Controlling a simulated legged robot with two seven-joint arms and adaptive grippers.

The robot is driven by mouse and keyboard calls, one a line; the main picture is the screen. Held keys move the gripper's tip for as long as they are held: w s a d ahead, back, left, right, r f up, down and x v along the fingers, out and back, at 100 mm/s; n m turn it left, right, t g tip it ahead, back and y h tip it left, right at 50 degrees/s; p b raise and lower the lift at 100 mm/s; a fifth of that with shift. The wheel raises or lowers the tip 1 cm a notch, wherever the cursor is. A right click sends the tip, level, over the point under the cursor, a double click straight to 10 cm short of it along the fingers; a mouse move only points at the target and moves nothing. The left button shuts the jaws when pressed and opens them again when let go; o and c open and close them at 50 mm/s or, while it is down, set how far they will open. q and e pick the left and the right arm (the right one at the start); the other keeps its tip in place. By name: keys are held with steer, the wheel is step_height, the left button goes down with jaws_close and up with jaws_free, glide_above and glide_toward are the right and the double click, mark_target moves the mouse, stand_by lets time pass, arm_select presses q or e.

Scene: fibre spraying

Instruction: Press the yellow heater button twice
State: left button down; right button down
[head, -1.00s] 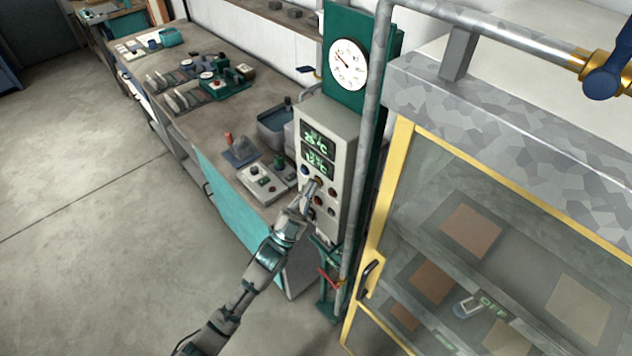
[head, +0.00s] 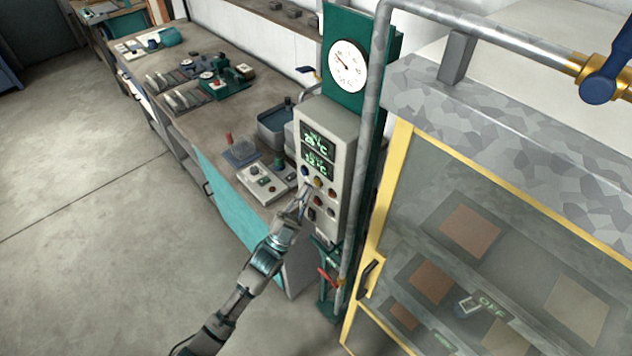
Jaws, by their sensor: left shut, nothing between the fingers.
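The control box (head: 340,150) is a beige upright panel with two green-lit displays and several coloured buttons below them. The yellow button (head: 317,183) sits just under the lower display, with a blue button (head: 305,170) to its upper left and red ones to its lower right. My left gripper (head: 304,188) is shut and empty. Its tips are in front of the panel, a little below and left of the yellow button, which shows clear of them. My right gripper is not in view.
A grey pipe (head: 362,160) runs upright just right of the box, beside a glass cabinet with a yellow frame (head: 388,200). A round gauge (head: 348,66) is above. The bench (head: 190,120) at left holds a small switch box (head: 266,183) and tools.

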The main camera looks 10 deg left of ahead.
arm_select(q)
steer(key=s+a, duration=0.1)
steer(key=s, duration=0.1)
steer(key=s+a+p, duration=0.1)
steer(key=s+a, duration=0.1)
stand_by(0.3)
stand_by(1.8)
